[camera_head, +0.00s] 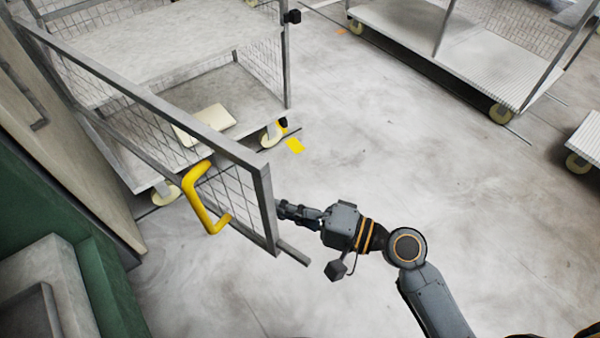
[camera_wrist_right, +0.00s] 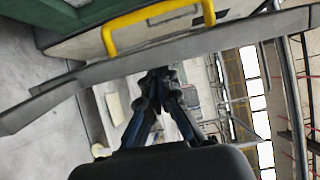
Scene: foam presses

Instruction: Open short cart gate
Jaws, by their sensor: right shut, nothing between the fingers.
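The cart gate (camera_head: 140,98) is a grey metal frame with wire mesh, swung out from the cart at the left of the head view. A yellow handle (camera_head: 196,198) sits on its near side, and it also shows at the top of the right wrist view (camera_wrist_right: 108,32). My right gripper (camera_head: 283,209) is shut and empty, just right of the gate's free end, on the side away from the handle. In the wrist view its fingers (camera_wrist_right: 158,78) are at or very close to the gate's bar; contact is unclear. My left gripper is not in view.
The cart (camera_head: 165,40) has two shelf levels, with a pale flat item (camera_head: 205,124) on the lower one. Another cart (camera_head: 440,50) stands at the back right. A green and grey structure (camera_head: 60,225) is at the left. The floor (camera_head: 400,150) in the middle is clear.

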